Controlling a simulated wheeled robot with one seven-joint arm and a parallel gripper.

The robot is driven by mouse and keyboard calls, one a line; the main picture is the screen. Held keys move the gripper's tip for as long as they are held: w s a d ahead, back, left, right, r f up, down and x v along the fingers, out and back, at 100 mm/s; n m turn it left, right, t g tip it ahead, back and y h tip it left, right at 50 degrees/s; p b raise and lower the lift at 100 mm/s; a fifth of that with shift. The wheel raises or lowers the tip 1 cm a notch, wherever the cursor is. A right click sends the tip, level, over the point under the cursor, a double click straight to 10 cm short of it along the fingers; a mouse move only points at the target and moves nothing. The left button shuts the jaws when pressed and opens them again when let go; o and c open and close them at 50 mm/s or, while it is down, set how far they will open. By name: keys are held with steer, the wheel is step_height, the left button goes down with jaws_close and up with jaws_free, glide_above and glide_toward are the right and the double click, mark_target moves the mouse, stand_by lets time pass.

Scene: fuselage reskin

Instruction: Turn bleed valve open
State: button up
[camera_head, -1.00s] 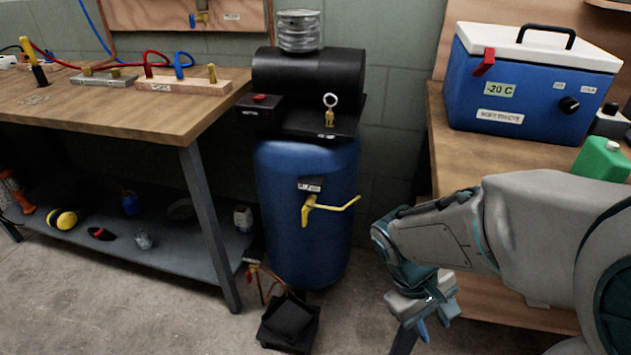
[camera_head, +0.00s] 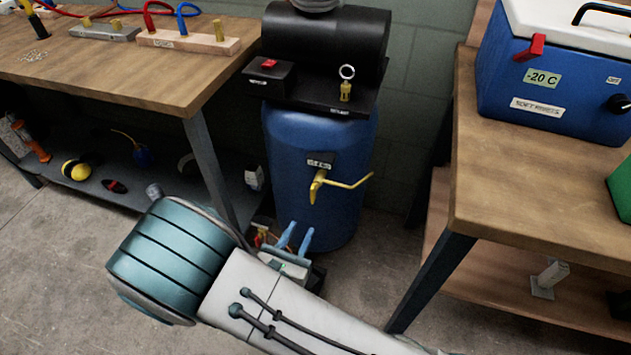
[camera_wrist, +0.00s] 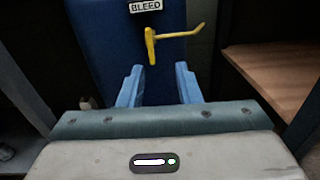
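The bleed valve is a yellow handle (camera_head: 340,181) on the front of the blue compressor tank (camera_head: 291,150), under a small label. Its lever points right and slightly up. In the wrist view the yellow valve (camera_wrist: 152,45) shows below the "BLEED" label (camera_wrist: 146,6). My gripper (camera_head: 296,238) is in front of the tank's lower part, lower in the picture than the valve. In the wrist view its two blue fingers (camera_wrist: 158,85) are apart with nothing between them. The valve shows just beyond the fingertips there, apart from them.
A wooden workbench (camera_head: 110,75) with a lower shelf stands to the left. Another wooden bench (camera_head: 540,190) with a blue cooler (camera_head: 550,85) stands to the right. The tank sits in the gap between them. A red switch (camera_head: 269,63) is on the box above the tank.

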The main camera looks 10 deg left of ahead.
mark_target(312, 195)
steer(key=shift+n+y, duration=0.4)
steer(key=shift+y, duration=0.1)
steer(key=w+b, duration=0.1)
steer(key=w, duration=1.2)
steer(key=shift+w+f, duration=0.15)
steer(key=shift+f, duration=0.05)
jaws_close()
